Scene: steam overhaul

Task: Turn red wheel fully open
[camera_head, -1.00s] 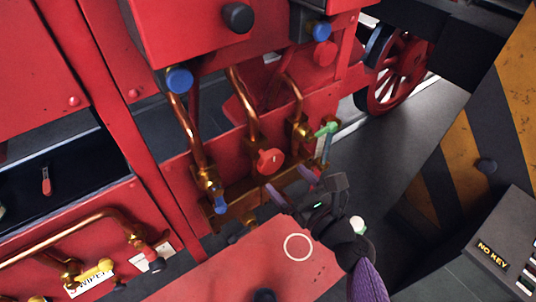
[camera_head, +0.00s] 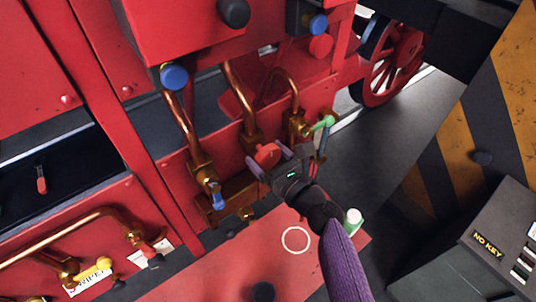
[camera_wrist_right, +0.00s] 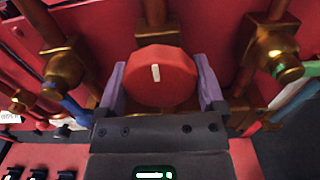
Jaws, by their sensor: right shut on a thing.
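The red wheel (camera_head: 267,155) is a round red knob with a white mark, on the middle brass valve of the copper pipes. In the right wrist view the red wheel (camera_wrist_right: 160,77) fills the middle, its white mark standing near upright. My right gripper (camera_head: 269,165) is at the wheel, and in the wrist view its purple fingers (camera_wrist_right: 160,88) stand on the wheel's left and right sides, shut on it. My left gripper is not in view.
A blue-handled valve (camera_head: 217,197) is left of the wheel and a green-handled valve (camera_head: 322,125) is right of it. A red table (camera_head: 240,270) lies below. A grey box marked NO KEY (camera_head: 500,245) stands at the right.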

